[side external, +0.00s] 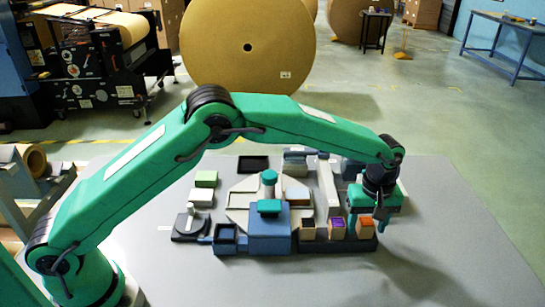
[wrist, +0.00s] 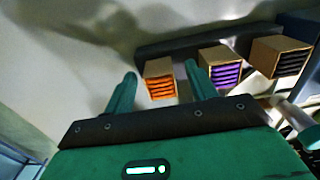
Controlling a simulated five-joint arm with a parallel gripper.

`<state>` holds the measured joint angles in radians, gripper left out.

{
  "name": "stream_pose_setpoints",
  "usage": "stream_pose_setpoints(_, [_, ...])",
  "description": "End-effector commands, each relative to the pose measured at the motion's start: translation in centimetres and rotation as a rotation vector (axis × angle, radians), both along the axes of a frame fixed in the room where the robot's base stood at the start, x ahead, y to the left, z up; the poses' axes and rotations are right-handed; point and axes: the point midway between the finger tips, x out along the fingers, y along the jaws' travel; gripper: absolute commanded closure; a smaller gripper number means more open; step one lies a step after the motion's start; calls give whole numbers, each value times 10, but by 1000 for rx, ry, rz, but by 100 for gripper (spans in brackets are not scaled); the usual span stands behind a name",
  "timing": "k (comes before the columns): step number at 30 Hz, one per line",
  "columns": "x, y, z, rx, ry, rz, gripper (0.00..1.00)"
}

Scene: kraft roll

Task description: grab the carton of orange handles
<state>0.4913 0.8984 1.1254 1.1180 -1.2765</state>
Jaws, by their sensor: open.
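The carton of orange handles (wrist: 160,79) is a small open brown box with orange strips inside, in the wrist view between my two fingers. It also shows in the side view (side external: 366,225) at the right end of a row of cartons. My gripper (wrist: 162,80) is open, with one finger to each side of the carton in the picture. I cannot tell whether either finger touches it. In the side view my gripper (side external: 367,212) is over the right end of the row, partly hiding what is behind it.
A carton of purple handles (wrist: 221,68) stands right beside the orange one, and a carton of dark handles (wrist: 281,57) is beyond it. They stand along a dark tray (side external: 300,246). A blue block (side external: 268,235) stands left of the row. Grey table lies clear at the right.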

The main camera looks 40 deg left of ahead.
Motion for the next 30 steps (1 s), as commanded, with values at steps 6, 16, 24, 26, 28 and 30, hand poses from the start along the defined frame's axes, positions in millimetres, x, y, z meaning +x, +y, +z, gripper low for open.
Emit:
stream_pose_setpoints(6, [0, 0, 0, 0, 0, 0, 73])
stream_pose_setpoints(16, [0, 0, 0, 0, 0, 0, 92])
stream_pose_setpoints(24, [0, 0, 10, -1, -2, 0, 92])
stream_pose_setpoints(26, [0, 0, 15, -1, -2, 0, 92])
stream_pose_setpoints(28, [1, 0, 23, -1, -3, 0, 92])
stream_pose_setpoints(30, [1, 0, 31, -1, -3, 0, 92])
